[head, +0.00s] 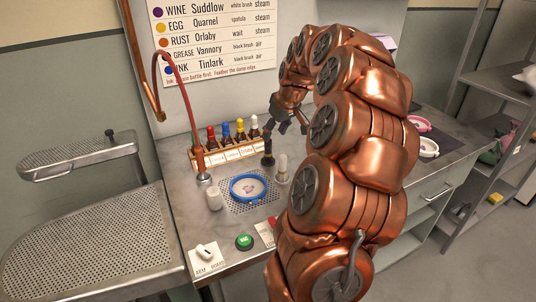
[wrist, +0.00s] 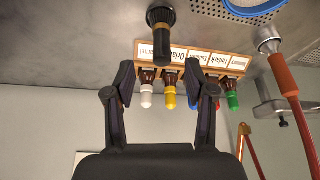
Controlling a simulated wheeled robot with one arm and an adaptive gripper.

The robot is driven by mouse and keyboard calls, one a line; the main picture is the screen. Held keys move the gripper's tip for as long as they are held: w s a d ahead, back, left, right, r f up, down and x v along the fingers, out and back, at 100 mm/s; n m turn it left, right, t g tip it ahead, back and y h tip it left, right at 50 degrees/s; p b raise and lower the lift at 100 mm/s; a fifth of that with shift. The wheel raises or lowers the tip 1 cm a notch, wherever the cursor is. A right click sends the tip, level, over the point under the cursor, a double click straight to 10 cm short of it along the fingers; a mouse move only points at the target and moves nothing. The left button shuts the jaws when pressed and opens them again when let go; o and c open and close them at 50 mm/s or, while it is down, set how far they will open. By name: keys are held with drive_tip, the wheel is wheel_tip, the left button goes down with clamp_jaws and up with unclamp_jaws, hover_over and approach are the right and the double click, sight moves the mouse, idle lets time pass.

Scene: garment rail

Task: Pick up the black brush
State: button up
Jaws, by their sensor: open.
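The black brush (head: 267,153) stands upright on the grey worktop, in front of the right end of a bottle rack. It also shows in the wrist view (wrist: 161,35) as a dark handle at the top centre. My gripper (head: 287,129) is above and slightly right of the brush in the head view. Its two fingers are spread in the wrist view (wrist: 160,80), with nothing held between them. The brush is beyond the fingertips, in line with the gap and apart from them. A white brush (head: 282,166) stands close to the right of the black one.
A wooden rack of labelled bottles (head: 229,158) with coloured caps stands behind the brushes. A blue hoop (head: 233,193) lies on a perforated plate in front. A small white container (head: 214,199) and a red-hosed nozzle (head: 203,179) are at left. A green button (head: 244,242) is near the front edge.

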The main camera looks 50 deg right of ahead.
sight(268, 144)
drive_tip(key=shift+p+x, duration=0.85)
drive_tip(key=shift+x, duration=2.65)
drive_tip(key=shift+w+a, duration=0.15)
clamp_jaws()
